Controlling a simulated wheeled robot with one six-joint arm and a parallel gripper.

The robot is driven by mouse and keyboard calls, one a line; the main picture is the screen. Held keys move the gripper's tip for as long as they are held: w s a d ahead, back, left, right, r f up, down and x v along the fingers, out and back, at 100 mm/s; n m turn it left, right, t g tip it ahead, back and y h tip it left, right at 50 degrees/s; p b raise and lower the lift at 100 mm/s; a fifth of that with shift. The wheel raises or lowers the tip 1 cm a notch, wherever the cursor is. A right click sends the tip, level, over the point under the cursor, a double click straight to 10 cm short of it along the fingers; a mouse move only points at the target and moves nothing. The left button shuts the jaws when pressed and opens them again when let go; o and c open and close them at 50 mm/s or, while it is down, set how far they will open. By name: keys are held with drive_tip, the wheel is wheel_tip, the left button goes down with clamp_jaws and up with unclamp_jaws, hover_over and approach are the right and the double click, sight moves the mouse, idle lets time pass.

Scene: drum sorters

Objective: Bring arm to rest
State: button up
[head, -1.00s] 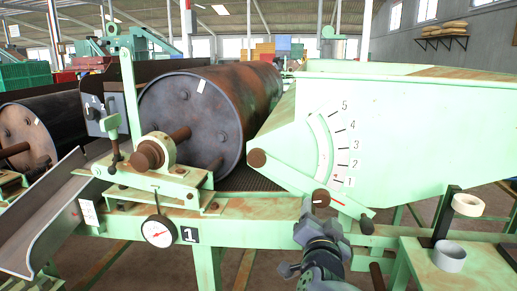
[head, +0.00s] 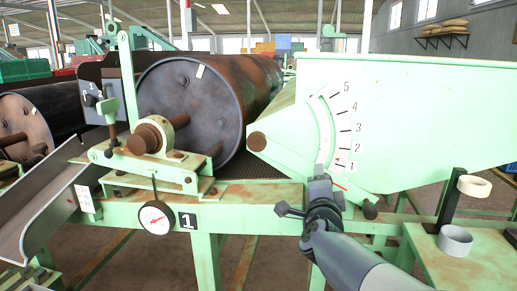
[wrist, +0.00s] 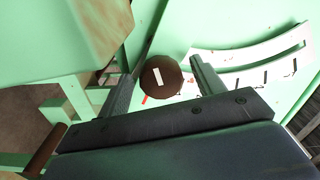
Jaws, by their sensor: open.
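My gripper (head: 319,186) is in front of the green machine's scale plate, near its lower end by the mark 1. In the wrist view its two fingers (wrist: 160,72) are apart. A round brown knob (wrist: 160,77) with a white mark shows between them. I cannot tell whether the fingers reach around the knob or stop short of it. In the head view my gripper hides this knob. The numbered scale (head: 336,130) runs from 1 up to 5. A lever end with a dark knob (head: 370,211) sticks out just right of my gripper.
A dark rusty drum (head: 190,112) lies left of the scale plate. A dial gauge (head: 156,217) hangs from the green frame beside a plate marked 1 (head: 187,221). A grey chute (head: 45,215) is at far left. Tape rolls (head: 455,240) sit on the right ledge.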

drive_tip(key=m+b, duration=0.5)
drive_tip(key=m, duration=0.9)
drive_tip(key=shift+r, duration=0.15)
